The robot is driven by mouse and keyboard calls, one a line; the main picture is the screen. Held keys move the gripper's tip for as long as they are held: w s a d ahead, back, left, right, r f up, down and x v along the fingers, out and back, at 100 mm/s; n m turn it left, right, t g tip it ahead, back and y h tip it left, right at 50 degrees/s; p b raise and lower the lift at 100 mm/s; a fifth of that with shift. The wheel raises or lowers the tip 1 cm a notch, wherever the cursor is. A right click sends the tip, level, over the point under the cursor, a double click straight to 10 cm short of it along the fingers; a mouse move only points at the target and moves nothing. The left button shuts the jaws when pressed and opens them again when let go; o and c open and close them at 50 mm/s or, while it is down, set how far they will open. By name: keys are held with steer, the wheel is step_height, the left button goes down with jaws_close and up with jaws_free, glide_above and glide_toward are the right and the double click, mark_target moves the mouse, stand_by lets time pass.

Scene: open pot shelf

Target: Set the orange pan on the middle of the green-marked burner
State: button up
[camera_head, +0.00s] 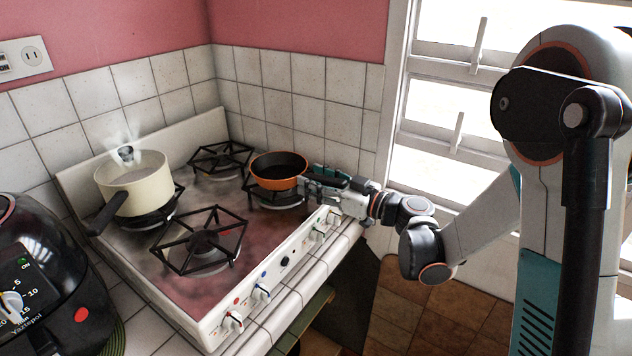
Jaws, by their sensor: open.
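The orange pan (279,166), dark inside, sits upright over the burner at the right end of the stove (279,200). It appears to rest on that burner's grate, roughly over its middle. My gripper (306,186) is open at the pan's right side, close to its rim. The gripper covers the handle area, so I cannot tell whether the fingers touch the pan. Small coloured marks sit by the knobs on the front panel, including a greenish one towards the right end (320,227).
A cream pot (136,184) with a dark handle stands steaming on the left burner. The near burner (203,243) and the back burner (220,158) are empty. A black appliance (45,275) stands at left. Tiled walls and a window (455,105) bound the stove.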

steer(key=v, duration=1.2)
